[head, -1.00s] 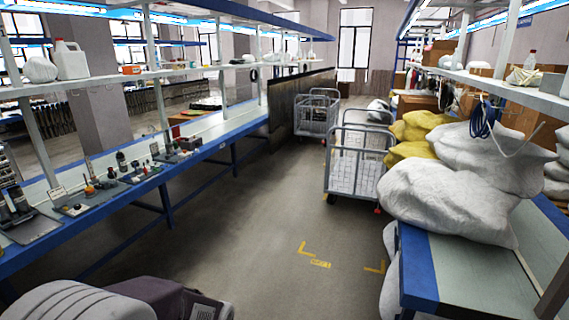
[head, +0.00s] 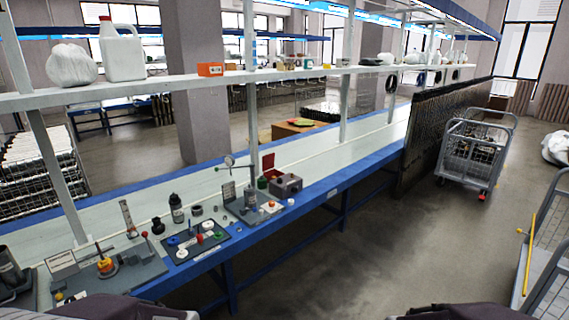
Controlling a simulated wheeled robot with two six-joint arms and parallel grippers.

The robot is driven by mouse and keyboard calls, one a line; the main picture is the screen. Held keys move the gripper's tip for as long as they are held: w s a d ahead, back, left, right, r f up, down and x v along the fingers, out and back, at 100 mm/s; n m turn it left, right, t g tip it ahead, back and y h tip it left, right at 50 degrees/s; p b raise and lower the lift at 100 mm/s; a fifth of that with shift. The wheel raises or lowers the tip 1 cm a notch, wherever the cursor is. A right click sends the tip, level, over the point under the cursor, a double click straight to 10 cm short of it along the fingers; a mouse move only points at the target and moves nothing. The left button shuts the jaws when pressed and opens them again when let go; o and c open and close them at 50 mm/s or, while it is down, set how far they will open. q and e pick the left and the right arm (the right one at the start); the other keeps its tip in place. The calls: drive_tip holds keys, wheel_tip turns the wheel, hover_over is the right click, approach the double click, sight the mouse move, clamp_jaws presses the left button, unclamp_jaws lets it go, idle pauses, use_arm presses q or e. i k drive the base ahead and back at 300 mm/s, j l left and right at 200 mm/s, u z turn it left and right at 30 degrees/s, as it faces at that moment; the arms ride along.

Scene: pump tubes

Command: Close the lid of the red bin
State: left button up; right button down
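A small red bin (head: 268,164) stands on the left workbench, towards the right end of the row of equipment. Its red lid appears raised and upright. The bin's lower body is partly hidden by a grey box (head: 287,185) in front of it. Neither gripper is in view; only dark and grey parts of my own body show along the bottom edge of the head view.
The workbench (head: 345,160) has a blue front edge. Fixtures, a black bottle (head: 177,208) and a dark tray (head: 196,241) sit left of the bin. A shelf (head: 180,86) runs above. Wire carts (head: 474,155) stand at right; the floor between is clear.

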sight(268, 161)
drive_tip(key=i+z, duration=0.15)
drive_tip(key=i, duration=0.45)
drive_tip(key=i+z, duration=0.1)
drive_tip(key=i, duration=0.5)
drive_tip(key=i+j+z, duration=0.15)
drive_tip(key=i, duration=0.4)
drive_tip(key=i+j+z, duration=0.1)
drive_tip(key=i, duration=0.5)
drive_tip(key=i+u, duration=0.2)
drive_tip(key=i, duration=0.2)
drive_tip(key=i+l+u, duration=0.25)
drive_tip(key=i, duration=0.15)
drive_tip(key=i+l+u, duration=0.2)
drive_tip(key=i, duration=0.15)
drive_tip(key=i+j+u, duration=0.1)
drive_tip(key=i+u, duration=0.15)
drive_tip(key=u, duration=0.2)
drive_tip(key=i+u, duration=0.2)
drive_tip(key=u, duration=0.25)
drive_tip(key=i+l+u, duration=0.1)
drive_tip(key=i+u, duration=0.15)
drive_tip(key=u, duration=0.2)
drive_tip(key=i+l+u, duration=0.15)
drive_tip(key=u, duration=0.3)
